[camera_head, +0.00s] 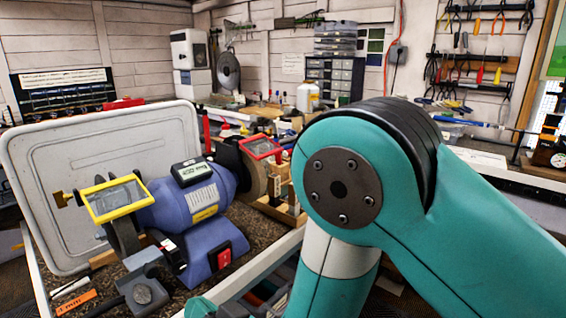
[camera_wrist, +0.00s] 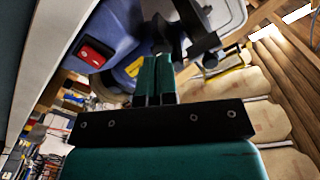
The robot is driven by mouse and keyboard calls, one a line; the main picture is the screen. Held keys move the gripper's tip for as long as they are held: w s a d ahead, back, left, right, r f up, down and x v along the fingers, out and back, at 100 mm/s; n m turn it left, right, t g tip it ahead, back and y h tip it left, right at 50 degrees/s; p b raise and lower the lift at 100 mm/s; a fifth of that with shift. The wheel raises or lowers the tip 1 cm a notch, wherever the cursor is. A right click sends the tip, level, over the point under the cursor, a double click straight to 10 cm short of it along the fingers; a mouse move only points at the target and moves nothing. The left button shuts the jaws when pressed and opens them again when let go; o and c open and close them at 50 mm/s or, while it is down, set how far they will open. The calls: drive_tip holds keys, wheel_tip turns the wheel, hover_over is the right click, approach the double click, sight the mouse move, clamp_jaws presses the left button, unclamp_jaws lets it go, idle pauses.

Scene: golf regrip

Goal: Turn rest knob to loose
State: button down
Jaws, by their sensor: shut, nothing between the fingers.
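A blue bench grinder (camera_head: 205,200) stands on the bench at the left. In the wrist view the grinder's blue body (camera_wrist: 118,25) fills the top left, and dark rest parts (camera_wrist: 197,30) are at the top middle. My gripper (camera_wrist: 155,62) has its two teal fingers together with nothing between them. The fingertips are close to a dark part at the rest. I cannot tell whether they touch it, and the knob is not clear there. My fingers are not clearly visible in the head view.
A red switch (camera_head: 224,258) is on the grinder's base. A yellow-framed eye shield (camera_head: 118,199) covers the left wheel, and a red-framed one (camera_head: 263,147) the right. A pale grey panel (camera_head: 60,170) stands behind. An orange-handled tool (camera_head: 77,303) lies at the front left.

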sight(176, 266)
drive_tip(key=p+x, duration=0.6)
drive_tip(key=p, duration=0.8)
drive_tip(key=shift+r, duration=0.4)
drive_tip(key=shift+w+p, duration=0.15)
drive_tip(key=shift+p, duration=0.6)
drive_tip(key=shift+w+r+p, duration=0.25)
drive_tip(key=shift+p, duration=0.4)
drive_tip(key=shift+w+d+f+b, duration=0.1)
drive_tip(key=shift+d+f+b, duration=0.1)
drive_tip(key=shift+b, duration=0.75)
drive_tip(key=shift+f, duration=0.35)
drive_tip(key=shift+f, duration=0.15)
